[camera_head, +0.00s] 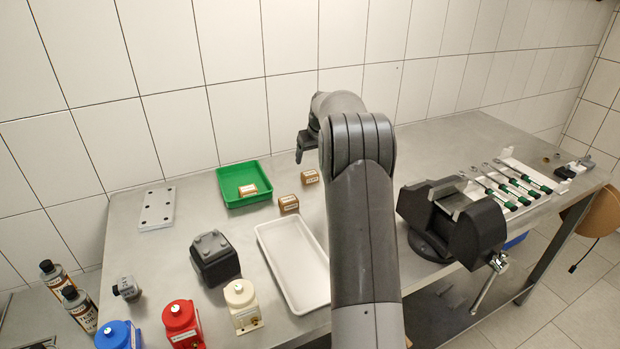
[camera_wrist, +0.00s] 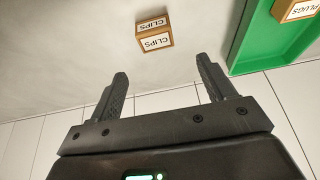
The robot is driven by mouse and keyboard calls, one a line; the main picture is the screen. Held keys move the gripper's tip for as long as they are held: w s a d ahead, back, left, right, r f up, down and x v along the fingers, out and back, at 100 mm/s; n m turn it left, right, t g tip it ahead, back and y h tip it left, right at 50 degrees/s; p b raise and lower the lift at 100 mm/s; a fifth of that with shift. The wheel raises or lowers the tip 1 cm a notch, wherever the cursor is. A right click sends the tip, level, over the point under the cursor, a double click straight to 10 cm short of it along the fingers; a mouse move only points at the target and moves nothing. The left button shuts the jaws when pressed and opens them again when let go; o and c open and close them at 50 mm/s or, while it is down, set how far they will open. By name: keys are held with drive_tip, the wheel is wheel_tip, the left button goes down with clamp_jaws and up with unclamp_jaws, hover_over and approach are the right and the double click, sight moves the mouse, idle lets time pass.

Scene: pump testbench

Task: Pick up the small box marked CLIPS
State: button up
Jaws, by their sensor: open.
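The small brown box marked CLIPS (camera_wrist: 154,33) sits on the metal bench, ahead of my fingertips in the wrist view. Its white labels read CLIPS on two faces. In the head view it appears to be the rear box right of the green tray (camera_head: 310,177), though the label is too small to read there. My gripper (camera_wrist: 162,72) is open and empty, with the box beyond the gap between its fingers and not touching them. In the head view my gripper (camera_head: 300,153) hangs above the back of the bench, partly hidden by my arm.
A green tray (camera_wrist: 236,62) stands beside the CLIPS box and holds a box marked PLUGS (camera_wrist: 297,9). Another brown box (camera_head: 289,204) stands nearer the front, by a white tray (camera_head: 278,255). A vise (camera_head: 455,220) stands to the right. The tiled wall is close behind.

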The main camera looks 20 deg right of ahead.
sight(310, 173)
drive_tip(key=x, duration=0.3)
drive_tip(key=shift+w+f, duration=0.15)
drive_tip(key=shift+f, duration=0.2)
drive_tip(key=shift+d+f, duration=0.1)
drive_tip(key=shift+f, duration=0.5)
drive_tip(key=x, duration=0.4)
drive_tip(key=shift+s+d+f, duration=0.15)
drive_tip(key=shift+s, duration=0.05)
drive_tip(key=c, duration=1)
